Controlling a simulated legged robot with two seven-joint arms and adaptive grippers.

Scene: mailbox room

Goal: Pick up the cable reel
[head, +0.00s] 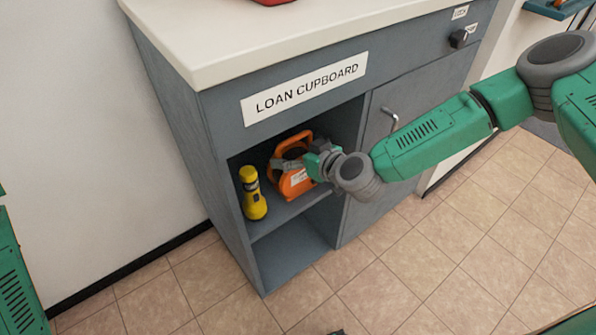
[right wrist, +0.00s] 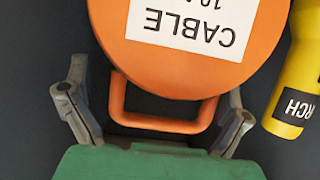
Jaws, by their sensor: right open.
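The orange cable reel (head: 296,184) stands on the upper shelf inside the loan cupboard, with a white label on its face. In the right wrist view the reel (right wrist: 190,75) fills the top middle, its label reading "CABLE" upside down. Its orange loop handle (right wrist: 160,124) lies between my right gripper's two spread fingers. My right gripper (head: 318,158) reaches into the open compartment at the reel's right side and hides part of it. The right gripper (right wrist: 157,88) is open, with a gap between each finger and the handle. My left gripper is out of view.
A yellow torch (head: 252,193) stands on the same shelf left of the reel, close by in the right wrist view (right wrist: 300,75). The loan cupboard (head: 190,125) has side walls, a shelf and a closed door (head: 410,120) with a handle on the right. The floor is clear.

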